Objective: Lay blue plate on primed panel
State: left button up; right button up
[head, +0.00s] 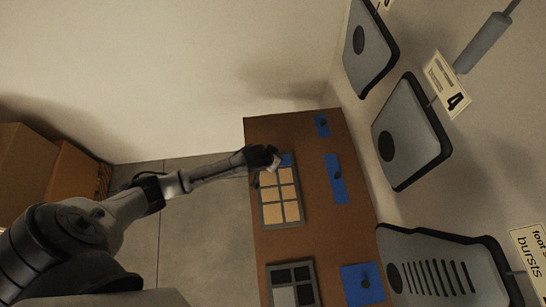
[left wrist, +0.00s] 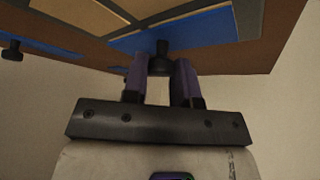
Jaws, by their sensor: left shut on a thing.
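A grey-framed panel (head: 263,214) with tan cells lies on the brown table. My left gripper (head: 270,159) is at the panel's far end in the head view. In the left wrist view, the fingers of my left gripper (left wrist: 160,72) are shut on the black knob (left wrist: 160,49) of a blue plate (left wrist: 205,32). In the head view only part of this blue plate (head: 286,159) shows beside the gripper. It is over or at the panel's far end, next to tan cells; I cannot tell whether it touches the panel. My right gripper is not in view.
The brown table (head: 322,235) also holds a small blue plate (head: 321,125), a long blue plate (head: 336,180) and a near blue plate (head: 362,284), each with a black knob. Grey wall units (head: 412,140) stand at the right.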

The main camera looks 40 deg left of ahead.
pick_arm(q)
jog(key=shift+f, duration=0.1)
jog(key=o, duration=0.8)
jog(key=shift+p+v, duration=1.15)
jog(key=shift+v, duration=5.8)
jog(key=shift+w, duration=0.1)
